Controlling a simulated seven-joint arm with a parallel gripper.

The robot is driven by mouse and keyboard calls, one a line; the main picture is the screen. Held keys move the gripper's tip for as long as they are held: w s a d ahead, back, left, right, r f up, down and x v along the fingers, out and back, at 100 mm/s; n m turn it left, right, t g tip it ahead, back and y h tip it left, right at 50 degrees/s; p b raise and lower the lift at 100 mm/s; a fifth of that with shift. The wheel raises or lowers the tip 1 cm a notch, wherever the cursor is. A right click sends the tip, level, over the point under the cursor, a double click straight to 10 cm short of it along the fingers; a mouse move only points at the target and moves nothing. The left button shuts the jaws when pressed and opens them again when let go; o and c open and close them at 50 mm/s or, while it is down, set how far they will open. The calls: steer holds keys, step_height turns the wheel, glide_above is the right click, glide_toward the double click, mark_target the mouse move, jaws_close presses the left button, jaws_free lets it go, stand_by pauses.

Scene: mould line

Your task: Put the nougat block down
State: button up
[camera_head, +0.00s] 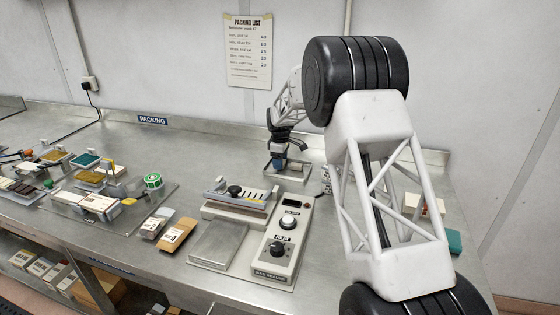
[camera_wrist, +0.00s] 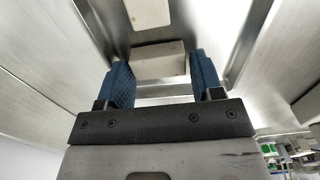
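My gripper (camera_head: 279,158) is at the back of the bench, reaching down over a shallow metal tray (camera_head: 272,177). In the wrist view its two blue fingers stand on either side of a pale, flat-faced block (camera_wrist: 158,60), which I take to be the nougat block. A brownish block (camera_head: 297,166) shows just right of the fingers.
Brown packets (camera_head: 177,235) and a green-topped roll (camera_head: 153,181) lie to the left.

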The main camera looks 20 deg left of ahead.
stand_by(0.3)
step_height(320, 180, up, 12)
steer(key=shift+r, duration=0.15)
stand_by(0.6)
stand_by(0.8)
steer(key=s+d+r+m, duration=0.3)
steer(key=s+d+r, duration=0.3)
steer(key=s+d, duration=0.3)
steer(key=s+d+r+m+t, duration=0.1)
steer(key=s+d+r+m, duration=0.3)
steer(key=s+d, duration=0.6)
steer(key=s+d+r+m, duration=0.2)
steer(key=s+d+r, duration=0.45)
steer(key=d, duration=0.55)
steer(key=s+d+m+t, duration=0.1)
steer(key=s+d+m, duration=0.1)
steer(key=s+d, duration=0.55)
steer(key=s+d+m, duration=0.3)
steer(key=s+d, duration=0.1)
steer(key=s, duration=0.7)
steer(key=s+d+f+m, duration=0.2)
steer(key=s+f, duration=0.2)
steer(key=s, duration=0.5)
steer(key=s+d+f+m, duration=0.2)
steer(key=s+d+f, duration=0.1)
steer(key=s, duration=0.6)
steer(key=shift+s+d+f+t, duration=0.15)
steer(key=shift+d+f+t, duration=0.2)
steer(key=shift+f, duration=0.25)
